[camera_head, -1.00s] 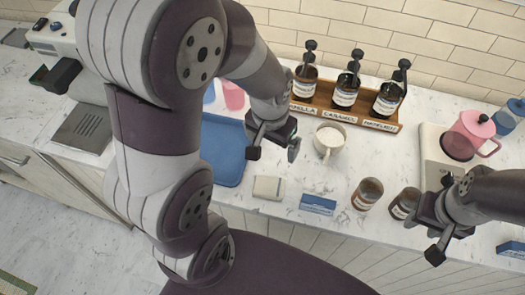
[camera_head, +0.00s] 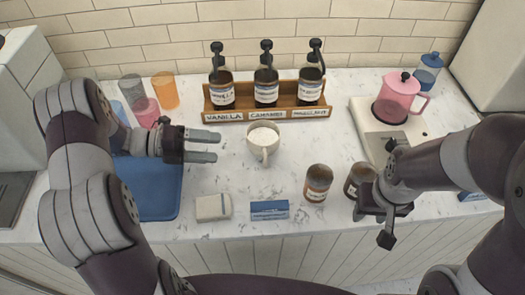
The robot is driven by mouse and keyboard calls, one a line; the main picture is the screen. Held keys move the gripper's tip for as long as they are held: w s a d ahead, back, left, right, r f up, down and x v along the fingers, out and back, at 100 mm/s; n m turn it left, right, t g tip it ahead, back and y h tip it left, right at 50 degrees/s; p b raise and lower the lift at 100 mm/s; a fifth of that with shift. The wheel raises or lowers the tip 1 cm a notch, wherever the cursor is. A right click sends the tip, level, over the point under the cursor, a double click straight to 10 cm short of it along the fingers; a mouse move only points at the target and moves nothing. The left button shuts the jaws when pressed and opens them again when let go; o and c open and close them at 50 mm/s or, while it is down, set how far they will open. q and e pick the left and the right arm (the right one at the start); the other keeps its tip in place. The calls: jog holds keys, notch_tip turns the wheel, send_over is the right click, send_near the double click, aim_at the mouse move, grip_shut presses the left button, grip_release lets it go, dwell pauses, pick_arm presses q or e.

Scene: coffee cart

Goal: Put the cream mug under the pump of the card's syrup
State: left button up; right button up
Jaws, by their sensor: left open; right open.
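The cream mug (camera_head: 263,147) stands upright on the counter in front of the caramel bottle, its handle toward me. Its inside looks whitish. Three dark pump bottles stand in a wooden rack (camera_head: 285,114): vanilla (camera_head: 222,95) left, caramel (camera_head: 266,93) middle, and one at right (camera_head: 311,92) whose label is hard to read. I cannot make out a card naming a syrup. My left gripper (camera_head: 204,146) is open and empty, left of the mug and apart from it, fingers pointing right. My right gripper (camera_head: 373,218) is open at the front right, beside a brown jar (camera_head: 360,178).
A blue tray (camera_head: 155,203) lies left, with pink (camera_head: 147,112) and orange (camera_head: 164,90) cups behind. A cream block (camera_head: 213,207), blue box (camera_head: 269,210) and brown jar (camera_head: 317,183) line the front. A pink pitcher (camera_head: 397,100) stands right on a pale scale-like base (camera_head: 375,143).

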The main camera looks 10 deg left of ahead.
aim_at(264, 147)
pick_arm(q)
jog(key=shift+s+d+f+m+g+h+p, duration=0.15)
jog(key=shift+s+d+m+g+h+p, duration=0.3)
jog(key=shift+d, duration=0.45)
jog(key=x, duration=0.3)
jog(key=p+x, duration=0.1)
jog(key=x, duration=0.2)
jog(key=p+x, duration=0.1)
jog(key=x, duration=0.3)
jog(key=shift+f, duration=0.3)
jog(key=shift+w+d+f+y, duration=0.1)
jog(key=shift+d+f+y, duration=0.05)
jog(key=shift+d+y, duration=0.15)
jog(key=c, duration=0.4)
grip_shut()
